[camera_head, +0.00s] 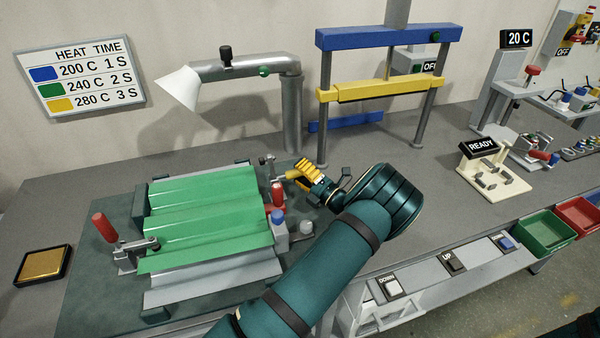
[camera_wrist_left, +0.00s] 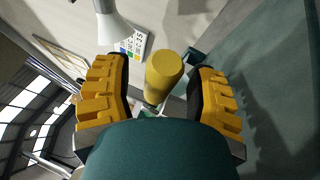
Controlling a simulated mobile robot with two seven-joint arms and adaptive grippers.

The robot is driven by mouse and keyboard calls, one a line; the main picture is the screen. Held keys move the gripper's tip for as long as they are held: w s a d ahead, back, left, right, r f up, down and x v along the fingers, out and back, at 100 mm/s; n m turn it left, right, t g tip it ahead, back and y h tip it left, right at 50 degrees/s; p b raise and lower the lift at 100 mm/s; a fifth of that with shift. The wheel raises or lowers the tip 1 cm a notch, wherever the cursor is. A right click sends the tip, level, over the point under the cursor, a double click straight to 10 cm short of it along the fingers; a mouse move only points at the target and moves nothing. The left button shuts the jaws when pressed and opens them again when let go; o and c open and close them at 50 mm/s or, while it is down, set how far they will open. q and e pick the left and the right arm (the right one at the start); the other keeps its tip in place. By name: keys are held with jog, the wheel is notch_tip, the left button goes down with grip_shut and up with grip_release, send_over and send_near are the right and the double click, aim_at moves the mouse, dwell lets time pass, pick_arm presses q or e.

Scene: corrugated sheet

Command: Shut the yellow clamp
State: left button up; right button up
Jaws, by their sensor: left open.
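The yellow clamp (camera_head: 292,174) is at the back right corner of the green corrugated sheet (camera_head: 205,215); its metal body is at the sheet's edge. Its yellow handle (camera_wrist_left: 163,70) shows end-on in the left wrist view, between the two fingers and apart from both. My left gripper (camera_head: 304,172), with ribbed yellow fingers, is open at the handle, to the right of the sheet. The fingers partly hide the clamp in the head view, so I cannot tell the handle's exact angle. My right gripper is not in view.
A red-handled clamp (camera_head: 104,228) stands at the sheet's front left corner. Another red handle (camera_head: 278,194) and a blue knob (camera_head: 278,216) are close below my gripper.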

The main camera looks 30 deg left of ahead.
pick_arm(q)
jog(key=shift+a, duration=0.2)
grip_shut()
jog(key=shift+r, duration=0.1)
